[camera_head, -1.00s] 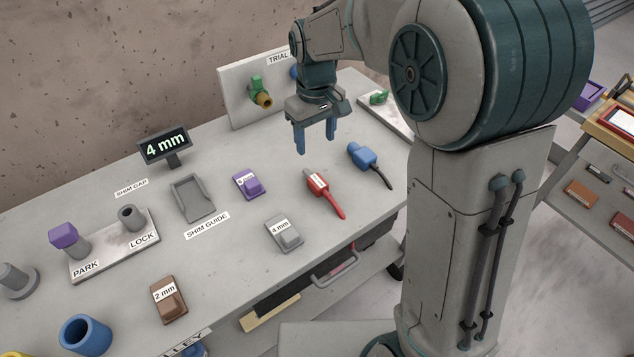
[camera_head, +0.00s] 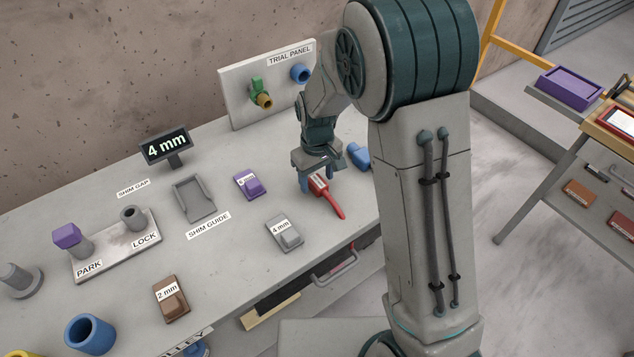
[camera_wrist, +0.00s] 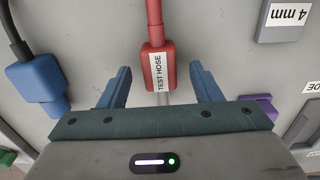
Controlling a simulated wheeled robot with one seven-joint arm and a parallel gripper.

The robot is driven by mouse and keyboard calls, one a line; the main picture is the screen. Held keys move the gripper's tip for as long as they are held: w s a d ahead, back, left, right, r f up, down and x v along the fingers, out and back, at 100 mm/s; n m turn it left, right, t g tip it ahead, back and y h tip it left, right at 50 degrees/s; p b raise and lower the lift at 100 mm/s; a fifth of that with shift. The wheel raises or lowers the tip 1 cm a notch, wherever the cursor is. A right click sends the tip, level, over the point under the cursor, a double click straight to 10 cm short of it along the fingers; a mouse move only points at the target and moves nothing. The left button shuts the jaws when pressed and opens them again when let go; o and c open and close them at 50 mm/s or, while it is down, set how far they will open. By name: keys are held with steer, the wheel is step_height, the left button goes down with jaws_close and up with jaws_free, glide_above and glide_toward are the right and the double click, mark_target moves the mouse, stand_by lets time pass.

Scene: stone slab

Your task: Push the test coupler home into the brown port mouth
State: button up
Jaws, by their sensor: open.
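The red test coupler (camera_head: 319,186), labelled TEST HOSE, lies on the stone slab with its red hose running toward the front edge. In the wrist view the red coupler (camera_wrist: 157,58) sits between my open fingers, with a gap on both sides. My gripper (camera_head: 318,177) is low over it, pointing down, and hides its back end in the head view. It also shows in the wrist view (camera_wrist: 160,76).
A blue coupler (camera_head: 359,156) lies right of the red one, also in the wrist view (camera_wrist: 38,82). A blue port (camera_head: 300,73) is on the panel. Left are a purple shim (camera_head: 250,186), a grey 4 mm shim (camera_head: 285,234) and the shim guide (camera_head: 194,200).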

steer(key=c, duration=1.1)
steer(key=shift+c, duration=0.2)
